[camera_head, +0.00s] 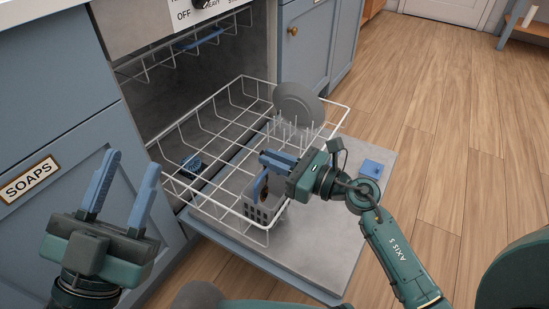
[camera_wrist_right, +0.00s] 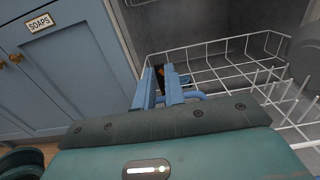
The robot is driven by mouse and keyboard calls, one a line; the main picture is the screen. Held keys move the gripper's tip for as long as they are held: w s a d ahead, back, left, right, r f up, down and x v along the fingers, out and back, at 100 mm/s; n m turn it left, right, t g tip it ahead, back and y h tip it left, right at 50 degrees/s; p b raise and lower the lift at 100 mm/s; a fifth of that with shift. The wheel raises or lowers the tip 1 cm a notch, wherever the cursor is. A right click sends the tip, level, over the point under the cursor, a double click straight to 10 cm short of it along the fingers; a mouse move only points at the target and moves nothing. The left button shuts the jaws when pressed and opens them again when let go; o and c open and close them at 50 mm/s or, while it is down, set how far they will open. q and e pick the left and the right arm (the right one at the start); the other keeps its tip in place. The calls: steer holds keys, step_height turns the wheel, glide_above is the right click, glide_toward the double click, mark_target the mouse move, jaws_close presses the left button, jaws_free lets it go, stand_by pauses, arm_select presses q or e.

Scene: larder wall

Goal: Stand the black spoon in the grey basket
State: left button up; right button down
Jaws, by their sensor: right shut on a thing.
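The grey basket (camera_head: 250,211) is a slotted box at the near corner of the pulled-out white rack, with a blue arched handle. My right gripper (camera_head: 272,161) is over the basket, its blue fingers close together. A dark thing, apparently the black spoon (camera_wrist_right: 169,76), shows at the fingertips in the right wrist view, partly hidden by them. In the head view, a dark and brown bit shows inside the handle, above the basket; how deep the spoon reaches is unclear. My left gripper (camera_head: 128,180) is open and empty in front of the blue cabinet.
A grey plate (camera_head: 298,103) stands at the rack's far end by white tines. A small blue and black thing (camera_head: 192,163) lies in the rack's left part. A blue square block (camera_head: 371,168) lies on the open dishwasher door (camera_head: 320,240). The rack's middle is mostly empty.

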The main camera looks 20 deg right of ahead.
steer(key=c, duration=1.4)
jaws_free()
steer(key=shift+s+d, duration=0.1)
